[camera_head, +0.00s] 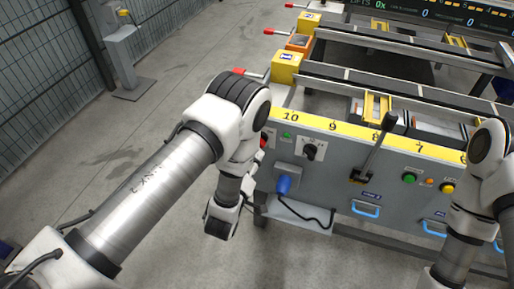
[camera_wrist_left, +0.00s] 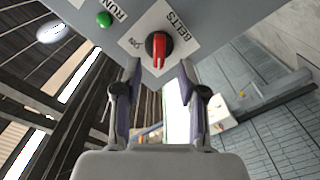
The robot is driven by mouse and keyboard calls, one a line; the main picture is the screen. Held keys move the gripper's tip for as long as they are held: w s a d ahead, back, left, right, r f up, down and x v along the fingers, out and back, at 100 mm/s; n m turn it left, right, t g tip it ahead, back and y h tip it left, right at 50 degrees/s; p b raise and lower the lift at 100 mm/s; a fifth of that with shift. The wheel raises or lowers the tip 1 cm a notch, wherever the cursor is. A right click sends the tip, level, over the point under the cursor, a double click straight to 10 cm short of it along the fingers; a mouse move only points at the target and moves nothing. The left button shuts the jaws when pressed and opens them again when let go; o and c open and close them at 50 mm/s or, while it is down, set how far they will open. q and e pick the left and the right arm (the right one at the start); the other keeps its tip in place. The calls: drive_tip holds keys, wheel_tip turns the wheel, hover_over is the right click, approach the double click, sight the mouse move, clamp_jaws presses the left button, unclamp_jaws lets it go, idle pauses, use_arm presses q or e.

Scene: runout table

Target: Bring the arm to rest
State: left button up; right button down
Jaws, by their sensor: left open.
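My left arm (camera_head: 150,190) comes in from the left, bends at a raised elbow, and its wrist (camera_head: 222,215) hangs down beside the left end of the panel. In the left wrist view my left gripper (camera_wrist_left: 158,78) is open, with nothing between its two fingers. A red-fronted BELTS knob (camera_wrist_left: 158,48) on a white plate shows just beyond the fingertips; I cannot tell the exact gap. In the head view the left fingers are not clearly visible, hidden by the wrist. My right arm (camera_head: 480,190) stands at the right edge; its gripper is out of view.
The grey panel (camera_head: 350,165) with a yellow numbered strip carries a black rotary switch (camera_head: 312,150), a lever (camera_head: 375,145), a blue plug (camera_head: 284,185) with a cable, and blue handles (camera_head: 365,210). A green RUN button (camera_wrist_left: 104,19) is beside the BELTS knob.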

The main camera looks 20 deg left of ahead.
use_arm(q)
drive_tip(key=shift+s, duration=1.05)
drive_tip(key=s+a+r+n+g+y+p, duration=0.1)
drive_tip(key=s+a+r+g+y+p, duration=0.1)
drive_tip(key=a+r+p, duration=0.4)
drive_tip(key=s+f+m+g+p, duration=0.1)
drive_tip(key=s+f+m+g, duration=0.2)
drive_tip(key=s, duration=0.5)
drive_tip(key=s+a+f+m+g+h, duration=0.1)
drive_tip(key=s+f+m+g, duration=0.2)
drive_tip(key=s+f+g, duration=0.2)
drive_tip(key=s+f+m+g+p, duration=0.1)
drive_tip(key=s+f+m+g, duration=0.2)
drive_tip(key=s+g, duration=0.5)
drive_tip(key=s+f, duration=0.1)
drive_tip(key=s, duration=0.3)
drive_tip(key=shift+s+a+h+p, duration=0.2)
drive_tip(key=shift+s+h+p, duration=0.1)
